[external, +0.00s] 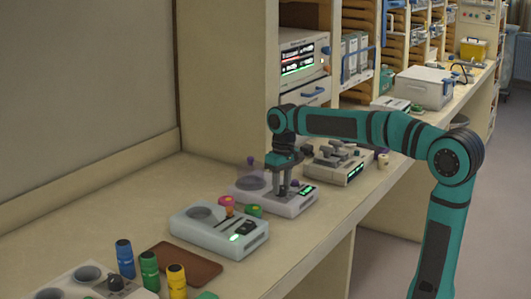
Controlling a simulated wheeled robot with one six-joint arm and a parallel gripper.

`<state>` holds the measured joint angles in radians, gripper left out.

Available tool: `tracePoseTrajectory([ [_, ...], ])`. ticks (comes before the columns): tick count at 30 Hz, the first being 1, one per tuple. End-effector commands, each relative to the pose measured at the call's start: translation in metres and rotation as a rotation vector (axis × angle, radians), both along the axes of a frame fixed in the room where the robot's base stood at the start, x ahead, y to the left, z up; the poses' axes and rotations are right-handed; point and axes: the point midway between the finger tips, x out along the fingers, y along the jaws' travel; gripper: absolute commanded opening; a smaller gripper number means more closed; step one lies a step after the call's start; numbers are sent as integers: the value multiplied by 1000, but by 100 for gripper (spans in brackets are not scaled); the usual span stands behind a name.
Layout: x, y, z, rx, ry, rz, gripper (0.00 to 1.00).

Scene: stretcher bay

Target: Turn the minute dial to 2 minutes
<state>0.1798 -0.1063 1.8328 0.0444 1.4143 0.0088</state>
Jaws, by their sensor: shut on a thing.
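A pale device (262,197) with a round grey plate at its left and a green-lit display (306,190) at its right stands on the bench. My gripper (281,192) points down at the front part of this device, with its fingers closed around a small knob, which I take to be the minute dial. The fingers hide most of the dial, so its mark and setting cannot be read. The display digits are too small to read.
A second pale device (220,236) with pink, orange and green knobs stands in front. A grey-topped device (338,162) stands close behind my gripper. Bare bench lies along the right front.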

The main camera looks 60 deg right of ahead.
Motion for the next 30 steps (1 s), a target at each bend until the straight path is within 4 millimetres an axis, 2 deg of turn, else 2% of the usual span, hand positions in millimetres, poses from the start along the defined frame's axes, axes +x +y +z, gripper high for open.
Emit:
tracePoseTrajectory([
  [1,0,0,0,0,1,0,10],
  [2,0,0,0,0,1,0,35],
  [5,0,0,0,0,1,0,55],
  [17,0,0,6,0,0,-1,55],
  [23,0,-2,35,-1,-3,-1,55],
  [30,0,-4,83,0,-2,-1,55],
])
